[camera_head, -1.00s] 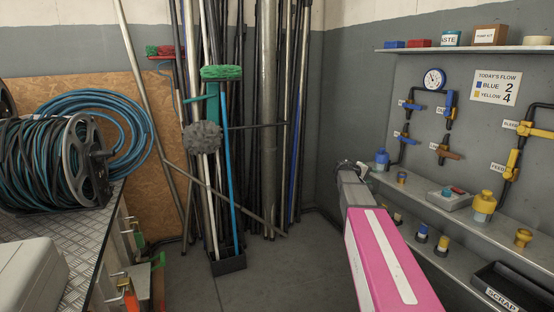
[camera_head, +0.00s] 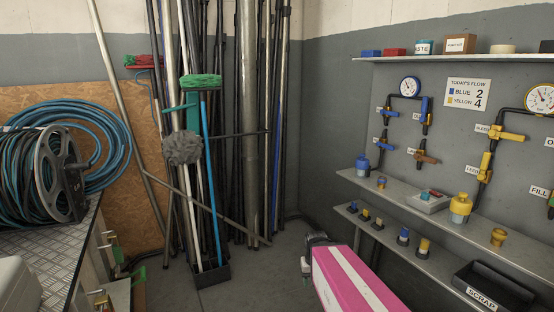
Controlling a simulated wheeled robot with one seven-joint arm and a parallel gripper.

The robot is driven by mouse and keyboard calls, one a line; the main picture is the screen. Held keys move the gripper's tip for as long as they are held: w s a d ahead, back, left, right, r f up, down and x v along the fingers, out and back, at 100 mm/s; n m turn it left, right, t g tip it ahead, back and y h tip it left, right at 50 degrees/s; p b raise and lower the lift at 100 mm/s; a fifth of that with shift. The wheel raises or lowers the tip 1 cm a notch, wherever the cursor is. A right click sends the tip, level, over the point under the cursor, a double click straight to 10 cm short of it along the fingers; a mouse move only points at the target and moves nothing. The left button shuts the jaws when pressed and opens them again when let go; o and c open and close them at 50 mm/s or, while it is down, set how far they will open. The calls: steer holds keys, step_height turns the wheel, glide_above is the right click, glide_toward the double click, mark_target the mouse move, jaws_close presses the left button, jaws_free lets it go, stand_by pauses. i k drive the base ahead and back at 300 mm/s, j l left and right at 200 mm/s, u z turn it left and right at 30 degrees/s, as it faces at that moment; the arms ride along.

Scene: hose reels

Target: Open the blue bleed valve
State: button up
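A blue-handled pipe set hangs on the grey panel at right, below a blue-rimmed gauge (camera_head: 410,87). It has an upper left blue valve (camera_head: 388,107), an upper right blue valve (camera_head: 424,108) and a lower left blue valve (camera_head: 383,141). Their small labels are too small to read, so I cannot tell which says bleed. My pink arm rises from the bottom edge. My gripper (camera_head: 310,250) is at its far end, low and left of the panel, well apart from the valves. Its fingers are too small and partly hidden to judge.
Two shelves with blue and yellow fittings (camera_head: 461,207) jut out under the valves. A scrap bin (camera_head: 495,288) stands lower right. A yellow pipe set (camera_head: 485,165) is beside the blue one. Poles and brooms (camera_head: 200,180) and a hose reel (camera_head: 45,175) fill the left.

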mark_target(383, 112)
steer(key=i+l+z, duration=0.2)
steer(key=z, duration=0.15)
steer(key=i+l+z, duration=0.2)
steer(key=z, duration=0.2)
